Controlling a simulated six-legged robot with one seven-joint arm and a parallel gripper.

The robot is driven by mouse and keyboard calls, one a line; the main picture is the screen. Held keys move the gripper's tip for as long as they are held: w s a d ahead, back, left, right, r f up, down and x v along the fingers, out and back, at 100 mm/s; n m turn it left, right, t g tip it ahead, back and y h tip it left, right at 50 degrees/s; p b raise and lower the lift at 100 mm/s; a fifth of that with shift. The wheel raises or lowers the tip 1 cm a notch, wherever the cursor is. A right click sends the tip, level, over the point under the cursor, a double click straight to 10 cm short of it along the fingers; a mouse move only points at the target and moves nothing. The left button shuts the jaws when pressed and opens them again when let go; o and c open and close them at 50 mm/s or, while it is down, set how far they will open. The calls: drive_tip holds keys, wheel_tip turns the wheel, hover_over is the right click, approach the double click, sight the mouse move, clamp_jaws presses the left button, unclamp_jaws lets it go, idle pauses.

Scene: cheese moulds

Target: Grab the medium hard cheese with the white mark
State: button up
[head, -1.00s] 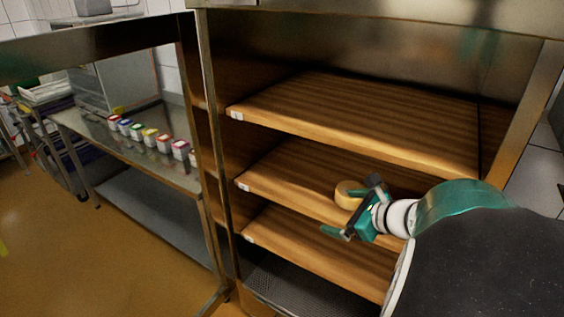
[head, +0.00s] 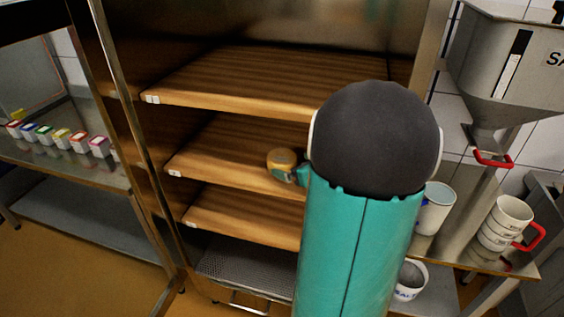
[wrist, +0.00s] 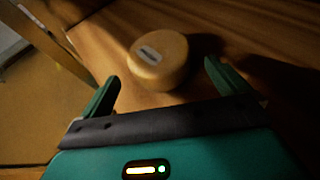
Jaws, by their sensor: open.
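A round, pale yellow-brown cheese (head: 281,160) sits near the front edge of the middle wooden shelf (head: 225,150). In the wrist view the cheese (wrist: 158,62) lies flat with a small whitish mark on its top. My gripper (wrist: 161,74) is open, its two teal fingers apart, with the cheese just beyond and between the fingertips. No finger clearly touches it. In the head view only a bit of my gripper (head: 303,174) shows right of the cheese; my arm hides the rest.
Bare wooden shelves lie above (head: 270,75) and below (head: 240,215) the cheese. At right are a grey hopper (head: 515,70), a white bucket (head: 434,207) and stacked cups (head: 503,228).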

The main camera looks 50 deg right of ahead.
sight(285, 162)
drive_tip(key=x, duration=0.5)
drive_tip(key=c, duration=0.9)
drive_tip(key=shift+r, duration=0.1)
